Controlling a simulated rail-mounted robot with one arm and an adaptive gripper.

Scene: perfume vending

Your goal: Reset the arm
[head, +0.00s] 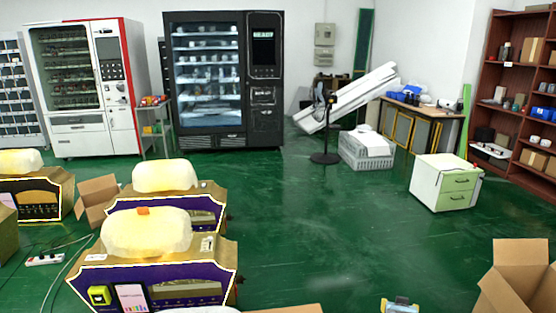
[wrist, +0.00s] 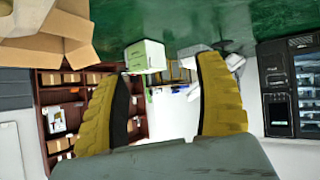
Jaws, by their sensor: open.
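My gripper (wrist: 163,68) shows in the wrist view with its two yellow ridged fingers spread wide apart. Nothing is between the fingers; only the room behind shows through the gap. The wrist view is upside down, with the green floor at the top. In the head view, my gripper cannot be made out for certain; a small pale and yellow piece (head: 400,306) is cut off at the bottom edge.
Perfume machines (head: 160,270) with pale domed tops stand at left. An open cardboard box (head: 520,280) is at lower right. Vending machines (head: 224,80) line the back. A white drawer cabinet (head: 446,182) and brown shelf (head: 520,90) are right. The middle floor is clear.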

